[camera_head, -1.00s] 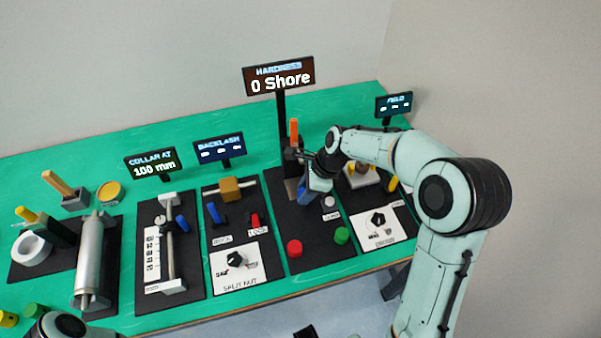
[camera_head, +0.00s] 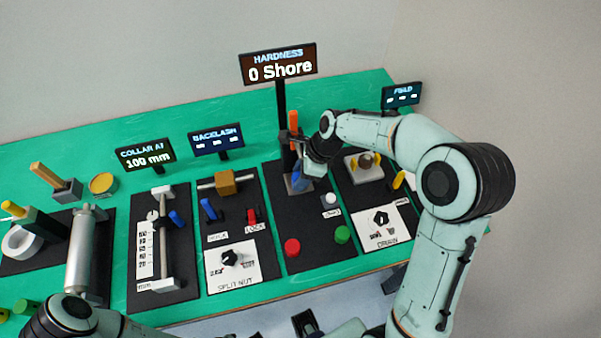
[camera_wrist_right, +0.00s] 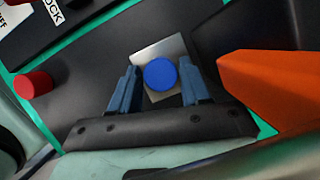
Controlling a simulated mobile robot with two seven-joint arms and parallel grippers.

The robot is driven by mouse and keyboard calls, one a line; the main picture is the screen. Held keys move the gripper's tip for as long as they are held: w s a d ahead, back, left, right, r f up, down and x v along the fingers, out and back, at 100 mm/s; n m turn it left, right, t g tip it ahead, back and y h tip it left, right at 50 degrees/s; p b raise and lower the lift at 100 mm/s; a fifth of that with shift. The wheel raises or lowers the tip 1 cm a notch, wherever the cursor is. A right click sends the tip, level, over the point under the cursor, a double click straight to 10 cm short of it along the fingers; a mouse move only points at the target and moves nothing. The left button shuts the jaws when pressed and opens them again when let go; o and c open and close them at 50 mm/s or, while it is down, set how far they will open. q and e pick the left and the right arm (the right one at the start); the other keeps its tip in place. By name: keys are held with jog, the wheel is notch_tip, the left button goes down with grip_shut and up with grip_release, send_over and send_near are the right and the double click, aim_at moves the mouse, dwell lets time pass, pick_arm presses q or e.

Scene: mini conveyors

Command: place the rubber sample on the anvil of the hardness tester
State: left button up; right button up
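The rubber sample, a blue disc (camera_wrist_right: 160,75), shows whole in the right wrist view over the grey metal anvil plate (camera_wrist_right: 150,52). My right gripper (camera_wrist_right: 160,70) has its two blue fingers on either side of the disc, with thin gaps that suggest it is not squeezed. Whether the disc rests fully on the plate cannot be told. In the head view my right gripper (camera_head: 299,183) is low at the hardness tester, below its orange lever (camera_head: 293,122), and hides most of the anvil. The display (camera_head: 280,66) reads 0 Shore.
The orange lever (camera_wrist_right: 265,85) is close beside my right gripper. A red button (camera_head: 292,247), a green button (camera_head: 342,235) and a white pad (camera_head: 330,199) lie in front of the tester.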

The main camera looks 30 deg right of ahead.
jog(key=shift+o, duration=0.5)
jog(key=shift+r, duration=0.1)
jog(key=shift+d+r, duration=0.1)
jog(key=shift+r, duration=0.15)
jog(key=p+v, duration=0.1)
jog(key=v, duration=1)
jog(key=shift+d+r+p, duration=0.15)
jog(key=shift+r+p, duration=0.15)
